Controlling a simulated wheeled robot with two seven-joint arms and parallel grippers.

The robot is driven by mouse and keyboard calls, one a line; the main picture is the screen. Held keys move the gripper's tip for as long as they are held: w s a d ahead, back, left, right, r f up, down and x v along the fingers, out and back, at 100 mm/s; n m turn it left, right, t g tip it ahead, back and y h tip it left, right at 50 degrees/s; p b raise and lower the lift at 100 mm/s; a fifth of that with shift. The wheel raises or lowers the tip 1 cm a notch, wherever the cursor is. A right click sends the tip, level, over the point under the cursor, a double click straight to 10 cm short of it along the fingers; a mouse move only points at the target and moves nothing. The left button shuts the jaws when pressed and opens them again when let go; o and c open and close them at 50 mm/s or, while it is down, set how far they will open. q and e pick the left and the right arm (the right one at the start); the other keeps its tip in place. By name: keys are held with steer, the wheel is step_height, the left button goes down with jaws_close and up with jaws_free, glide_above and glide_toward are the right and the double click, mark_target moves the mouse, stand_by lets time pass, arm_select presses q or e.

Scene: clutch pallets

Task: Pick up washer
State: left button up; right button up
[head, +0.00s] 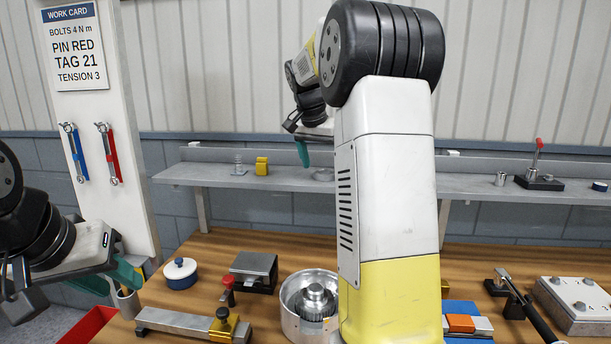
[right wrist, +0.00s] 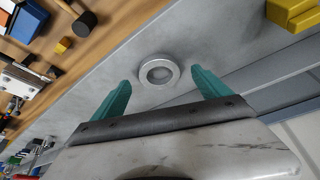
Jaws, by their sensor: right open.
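The washer is a flat grey metal ring (right wrist: 143,72) lying on the grey shelf. In the head view the washer (head: 323,174) is on the wall shelf, partly hidden by my right arm. My right gripper (right wrist: 161,82) is open and empty, with its teal fingers spread on either side of the ring in the wrist view; contact cannot be told. In the head view my right gripper (head: 303,153) hangs above the shelf, just left of the washer.
A toggle clamp (head: 538,178) stands at the right. The wooden bench below holds a metal housing (head: 290,325), blocks and tools.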

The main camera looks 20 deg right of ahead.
steer(key=shift+x, duration=0.9)
steer(key=shift+s, duration=0.1)
steer(key=shift+c, duration=0.5)
steer(key=shift+r, duration=0.1)
steer(key=c, duration=1.7)
steer(key=shift+o, duration=0.2)
steer(key=shift+r, duration=0.55)
steer(key=v, duration=0.2)
steer(key=shift+r, duration=0.3)
steer(key=s+a+r, duration=0.1)
steer(key=s+a, duration=0.8)
steer(key=s, duration=0.2)
steer(key=shift+s+a+r, duration=0.15)
steer(key=shift+s+a, duration=0.15)
steer(key=shift+s, duration=0.1)
